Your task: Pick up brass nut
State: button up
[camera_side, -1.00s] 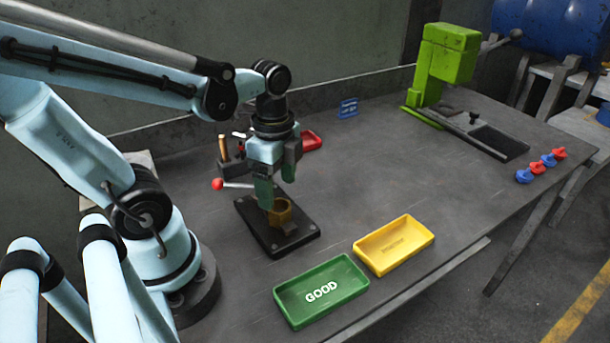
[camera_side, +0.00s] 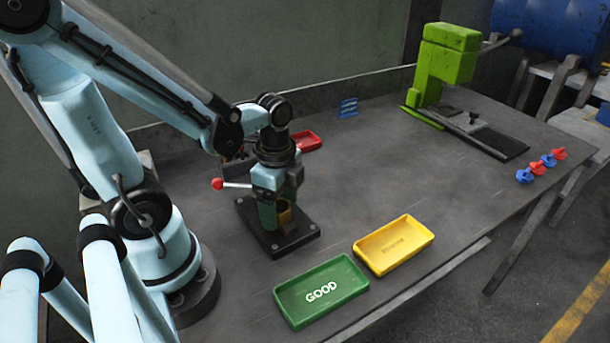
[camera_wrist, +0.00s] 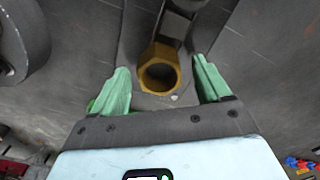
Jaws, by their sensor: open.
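The brass nut (camera_side: 284,211) sits on the black base plate (camera_side: 305,236) of a small fixture, partly hidden by my gripper in the side view. In the wrist view the brass nut (camera_wrist: 158,70) is a gold hexagonal ring with a round hole. My gripper (camera_side: 277,215) points down over the fixture, its green fingers low at the nut. In the wrist view my gripper (camera_wrist: 163,88) is open, one green finger on each side of the nut, with a visible gap on both sides.
A green GOOD tray (camera_side: 321,290) and a yellow tray (camera_side: 394,245) lie to the right of the fixture. A red-knobbed lever (camera_side: 217,184) is at its left. A red tray (camera_side: 306,140) lies behind. A green press (camera_side: 446,60) stands at the back right; the middle table is clear.

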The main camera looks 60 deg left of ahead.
grip_shut()
dwell(0.3)
jog(key=shift+r, duration=0.2)
